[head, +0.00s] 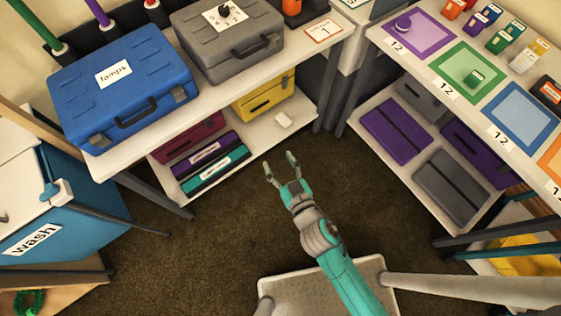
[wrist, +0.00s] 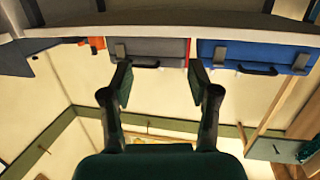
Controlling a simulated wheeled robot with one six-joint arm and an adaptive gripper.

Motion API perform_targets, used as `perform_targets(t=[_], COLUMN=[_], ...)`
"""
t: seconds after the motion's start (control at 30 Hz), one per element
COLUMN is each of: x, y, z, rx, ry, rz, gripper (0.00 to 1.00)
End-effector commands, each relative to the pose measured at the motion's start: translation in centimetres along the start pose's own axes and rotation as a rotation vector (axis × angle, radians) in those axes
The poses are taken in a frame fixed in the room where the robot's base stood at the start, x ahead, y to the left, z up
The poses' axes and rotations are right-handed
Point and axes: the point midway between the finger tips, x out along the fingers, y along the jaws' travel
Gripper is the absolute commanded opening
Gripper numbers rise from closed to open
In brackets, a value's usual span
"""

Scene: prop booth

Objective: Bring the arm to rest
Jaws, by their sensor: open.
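My gripper (head: 281,167) is open and empty in the head view, at the end of my teal arm. It is above the brown floor, in front of the left table's lower shelf. In the wrist view my gripper (wrist: 160,82) shows two dark fingers spread apart with nothing between them. The wrist picture appears upside down. It shows a grey case (wrist: 147,50) and a blue case (wrist: 256,56) beyond the fingers, apart from them.
The left table (head: 103,165) bears the blue case (head: 120,92) and the grey case (head: 228,40). A right table (head: 425,103) holds coloured mats and small blocks. A blue cabinet (head: 75,232) marked "wash" stands at left. Open floor (head: 200,250) lies between them.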

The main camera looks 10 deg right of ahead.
Motion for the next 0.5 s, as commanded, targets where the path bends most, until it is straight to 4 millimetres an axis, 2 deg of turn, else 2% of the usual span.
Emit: perform_targets(t=[0.4, 0.5], x=[0.0, -0.63], y=[0.01, 0.24], z=[0.02, 0.22], rx=[0.0, 0.0], ry=[0.0, -0.006], rz=[0.0, 0.002], gripper=[0.6, 0.6])
